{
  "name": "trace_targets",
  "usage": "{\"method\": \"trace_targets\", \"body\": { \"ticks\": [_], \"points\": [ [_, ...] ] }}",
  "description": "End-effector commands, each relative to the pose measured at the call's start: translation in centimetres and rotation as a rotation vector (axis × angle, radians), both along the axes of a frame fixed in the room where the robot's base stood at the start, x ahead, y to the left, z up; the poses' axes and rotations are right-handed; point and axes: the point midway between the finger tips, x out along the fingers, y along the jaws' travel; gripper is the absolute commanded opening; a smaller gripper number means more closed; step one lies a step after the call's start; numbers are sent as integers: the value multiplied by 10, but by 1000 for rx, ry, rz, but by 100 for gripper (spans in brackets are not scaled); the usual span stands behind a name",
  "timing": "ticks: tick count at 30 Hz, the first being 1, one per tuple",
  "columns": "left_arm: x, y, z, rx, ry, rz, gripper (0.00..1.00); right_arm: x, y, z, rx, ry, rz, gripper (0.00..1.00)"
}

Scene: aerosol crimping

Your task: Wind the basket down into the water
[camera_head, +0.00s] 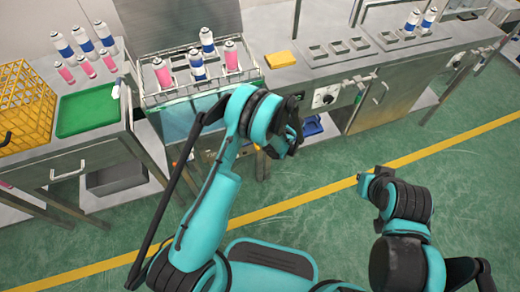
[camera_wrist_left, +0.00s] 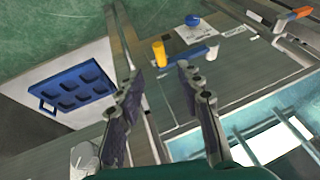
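The wire basket (camera_head: 160,97) holds several aerosol cans with pink, blue and white bodies. It sits at the top of the water bath (camera_head: 185,122), with the can tops well above its rim. Water and basket bars also show in the left wrist view (camera_wrist_left: 270,125). My left arm reaches over the bath's front right. My left gripper (camera_wrist_left: 160,70) is open and empty, its fingers spread. A yellow cylindrical grip (camera_wrist_left: 159,53) on a light bar shows beyond and between the fingertips. I cannot tell whether this is the crank. My right gripper (camera_head: 367,184) is low over the floor, its fingers unclear.
A yellow crate (camera_head: 25,105) and a green tray (camera_head: 88,110) stand on the left table. A yellow block (camera_head: 280,59) lies right of the bath. The steel bench (camera_head: 345,60) continues right. An orange-ended handle (camera_wrist_left: 300,13) and blue tray (camera_wrist_left: 75,83) show in the wrist view.

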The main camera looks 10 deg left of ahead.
Motion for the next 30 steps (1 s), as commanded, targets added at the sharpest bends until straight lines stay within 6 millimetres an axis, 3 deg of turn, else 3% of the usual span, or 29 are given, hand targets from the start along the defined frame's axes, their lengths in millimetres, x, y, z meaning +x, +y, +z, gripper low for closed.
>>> {"method": "trace_targets", "body": {
  "ticks": [15, 27, 30],
  "points": [
    [13, 28, -66, 2, 0, 5, 36, 0, 0, -29, 0, 0, 0, 0],
    [14, 32, -73, 2, 0, 4, 36, 0, 0, -30, 0, 0, 0, 0],
    [14, 32, -73, 2, 0, 4, 13, 0, 0, -30, 0, 0, 0, 0]
  ]
}}
